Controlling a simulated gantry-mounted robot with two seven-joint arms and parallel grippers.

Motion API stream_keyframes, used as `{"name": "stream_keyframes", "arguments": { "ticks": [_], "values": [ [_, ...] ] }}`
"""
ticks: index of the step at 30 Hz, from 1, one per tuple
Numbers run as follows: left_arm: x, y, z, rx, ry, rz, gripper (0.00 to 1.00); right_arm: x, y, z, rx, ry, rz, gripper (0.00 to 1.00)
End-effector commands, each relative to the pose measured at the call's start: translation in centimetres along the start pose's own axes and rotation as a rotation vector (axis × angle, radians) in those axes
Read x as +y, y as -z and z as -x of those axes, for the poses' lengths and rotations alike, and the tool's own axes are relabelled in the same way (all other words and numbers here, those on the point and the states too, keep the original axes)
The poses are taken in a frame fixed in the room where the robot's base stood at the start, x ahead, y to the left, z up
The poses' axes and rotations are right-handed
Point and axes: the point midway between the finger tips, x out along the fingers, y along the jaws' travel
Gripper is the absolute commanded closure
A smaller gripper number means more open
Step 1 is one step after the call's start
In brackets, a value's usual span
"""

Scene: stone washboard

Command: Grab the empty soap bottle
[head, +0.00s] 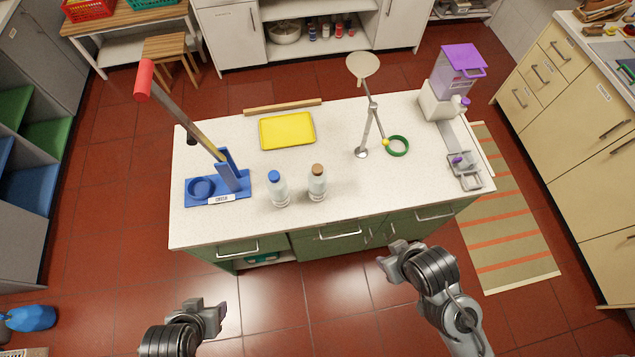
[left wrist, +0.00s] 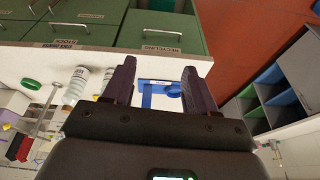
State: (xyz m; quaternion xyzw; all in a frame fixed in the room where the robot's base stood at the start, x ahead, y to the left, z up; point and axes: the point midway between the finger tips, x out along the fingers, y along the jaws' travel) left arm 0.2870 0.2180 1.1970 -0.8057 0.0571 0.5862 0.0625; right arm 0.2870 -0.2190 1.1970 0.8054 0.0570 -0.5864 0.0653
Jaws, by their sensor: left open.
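Two clear bottles stand upright side by side on the white island counter (head: 350,195). One is a bottle with a blue cap (head: 279,191); the other is a bottle with a brown cap (head: 317,184). I cannot tell which is empty. In the left wrist view, a pale labelled bottle (left wrist: 75,86) lies left of my fingers, with another partly beside the left finger. My left gripper (head: 211,314) is open and empty, in front of the counter, below and left of the bottles. My right gripper (head: 397,258) is in front of the counter, right of the bottles; its opening is unclear.
A blue stand (head: 233,180) holding a tall red-ended pole is left of the bottles. A yellow tray (head: 287,131) lies behind them. A metal stand (head: 361,152), green ring (head: 397,146) and purple-topped dispenser (head: 440,99) are to the right. Green drawers face my grippers.

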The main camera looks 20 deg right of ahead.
Motion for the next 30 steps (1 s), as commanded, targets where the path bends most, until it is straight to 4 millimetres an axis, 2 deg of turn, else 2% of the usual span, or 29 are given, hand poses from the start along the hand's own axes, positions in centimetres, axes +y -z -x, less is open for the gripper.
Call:
{"name": "stream_keyframes", "arguments": {
  "ticks": [9, 18, 26, 30],
  "values": [
    [0.0, 0.0, -0.01, 0.0, 0.0, 0.0, 0.43, 0.01, 0.0, 0.0, 0.0, 0.0, 0.0, 0.57],
    [0.0, 0.0, -0.01, 0.0, 0.0, 0.0, 0.01, -0.12, 0.04, 0.01, 0.001, 0.004, -0.005, 0.57],
    [-0.01, 0.01, -0.03, 0.0, 0.0, 0.003, 0.01, -0.21, 0.07, 0.01, 0.001, 0.007, -0.009, 0.57],
    [0.01, 0.99, -0.01, 0.051, -0.001, 0.031, 0.01, -0.21, 0.07, 0.01, 0.001, 0.007, -0.009, 0.57]
  ]
}}
